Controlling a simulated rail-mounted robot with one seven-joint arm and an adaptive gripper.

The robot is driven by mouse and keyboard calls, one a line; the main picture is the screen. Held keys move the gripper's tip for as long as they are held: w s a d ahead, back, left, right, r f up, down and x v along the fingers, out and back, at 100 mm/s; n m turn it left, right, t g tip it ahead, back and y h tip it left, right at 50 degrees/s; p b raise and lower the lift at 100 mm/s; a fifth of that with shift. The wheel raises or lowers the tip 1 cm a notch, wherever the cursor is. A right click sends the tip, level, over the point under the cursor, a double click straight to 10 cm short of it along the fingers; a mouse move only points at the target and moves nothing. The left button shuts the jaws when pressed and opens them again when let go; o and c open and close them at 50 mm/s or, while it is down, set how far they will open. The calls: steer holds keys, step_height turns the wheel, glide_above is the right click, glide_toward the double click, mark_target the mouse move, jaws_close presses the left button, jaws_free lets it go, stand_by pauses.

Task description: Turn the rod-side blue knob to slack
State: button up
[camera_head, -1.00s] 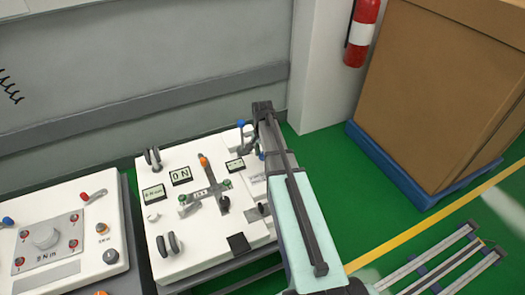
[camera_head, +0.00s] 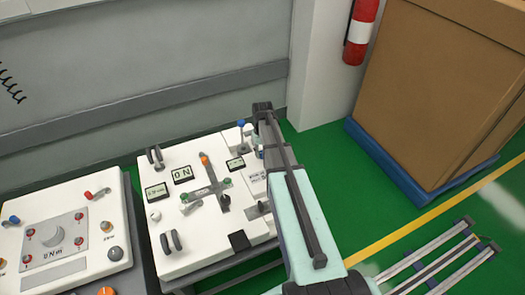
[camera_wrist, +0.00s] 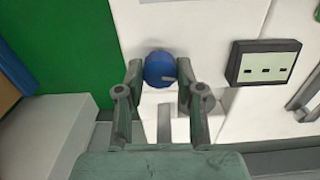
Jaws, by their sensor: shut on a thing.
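A round blue knob (camera_wrist: 160,69) sits between the two fingertips of my gripper (camera_wrist: 160,76) in the wrist view, at the edge of a white panel. The fingers are shut on it from both sides. A light mark shows on the knob's near side. In the head view, my arm reaches over the right side of the white cart top (camera_head: 170,222), and my gripper is largely hidden there. Blue shows at a small knob (camera_head: 241,122) near the back right corner. I cannot tell whether this is the held one.
A small display (camera_wrist: 263,62) lies beside the held knob in the wrist view. Another white cart (camera_head: 92,217) stands left. A large brown box (camera_head: 440,105) stands right, with green floor between.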

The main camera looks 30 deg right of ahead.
steer(key=shift+n, duration=1.2)
steer(key=o, duration=1.2)
steer(key=shift+c, duration=0.2)
steer(key=shift+r, duration=0.1)
step_height(320, 180, up, 12)
steer(key=shift+d, duration=0.1)
